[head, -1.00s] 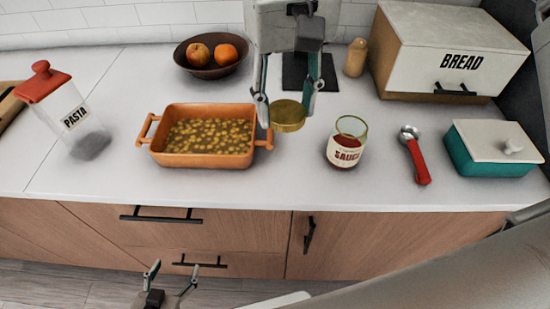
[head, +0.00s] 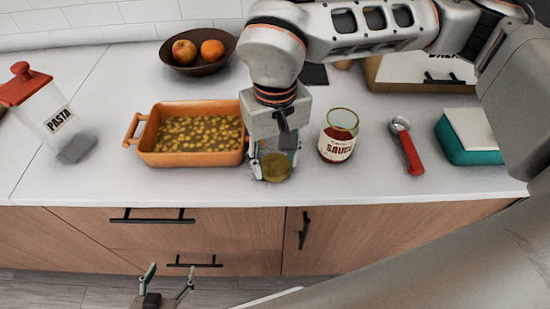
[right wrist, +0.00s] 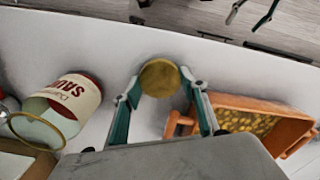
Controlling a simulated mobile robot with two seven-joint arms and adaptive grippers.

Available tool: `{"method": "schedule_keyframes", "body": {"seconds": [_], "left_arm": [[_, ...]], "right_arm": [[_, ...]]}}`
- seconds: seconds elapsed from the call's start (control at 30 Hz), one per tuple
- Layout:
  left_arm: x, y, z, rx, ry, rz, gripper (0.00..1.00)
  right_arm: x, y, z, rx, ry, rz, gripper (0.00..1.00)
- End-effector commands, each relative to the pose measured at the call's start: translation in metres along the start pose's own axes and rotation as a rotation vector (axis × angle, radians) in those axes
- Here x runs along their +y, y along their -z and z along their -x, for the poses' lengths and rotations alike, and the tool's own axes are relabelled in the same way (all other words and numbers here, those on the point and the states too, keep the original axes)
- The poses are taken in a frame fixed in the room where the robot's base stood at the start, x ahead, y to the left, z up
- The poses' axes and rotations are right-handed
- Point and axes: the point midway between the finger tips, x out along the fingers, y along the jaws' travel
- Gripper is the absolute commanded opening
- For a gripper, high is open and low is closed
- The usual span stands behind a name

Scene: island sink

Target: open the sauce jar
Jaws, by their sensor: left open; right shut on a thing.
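The sauce jar (head: 335,148) stands upright on the counter with its glass rim uncovered. It also shows in the right wrist view (right wrist: 75,100). My right gripper (head: 276,160) is shut on the round gold lid (head: 277,168), left of the jar and apart from it. The lid also shows between the fingertips in the right wrist view (right wrist: 160,77). It is close to the counter near the front edge; I cannot tell whether it touches. My left gripper (head: 167,277) is open and empty, low in front of the cabinets.
An orange baking dish (head: 195,157) of food sits close left of the right gripper. A red-handled scoop (head: 412,155) and a teal box (head: 470,150) lie right of the jar. A pasta container (head: 48,112), a fruit bowl (head: 178,62) and a bread box (head: 385,72) stand around.

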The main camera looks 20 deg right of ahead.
Motion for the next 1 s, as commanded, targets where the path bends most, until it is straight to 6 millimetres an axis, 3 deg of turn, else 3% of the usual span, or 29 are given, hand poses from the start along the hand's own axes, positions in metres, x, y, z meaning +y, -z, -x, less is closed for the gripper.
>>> {"method": "schedule_keyframes", "body": {"seconds": [0.37, 0.4, 0.43, 0.83, 1.0], "left_arm": [[0.001, -0.003, -0.001, -0.002, 0.000, 0.000, 0.67], [0.000, -0.003, -0.001, -0.002, 0.000, -0.001, 0.67], [0.000, -0.002, -0.001, -0.002, 0.000, -0.001, 0.67], [-0.001, 0.003, 0.000, 0.003, 0.002, -0.002, 0.67], [-0.001, 0.002, 0.000, 0.004, 0.001, 0.000, 0.67]], "right_arm": [[0.000, 0.000, -0.006, 0.001, 0.000, 0.000, 0.17], [0.000, 0.000, -0.005, 0.001, 0.000, 0.000, 0.50], [0.000, 0.000, -0.005, 0.001, 0.000, 0.000, 0.58], [0.000, 0.000, -0.002, 0.002, 0.000, 0.000, 0.59], [0.000, 0.002, 0.018, 0.007, 0.001, 0.000, 0.59]]}}
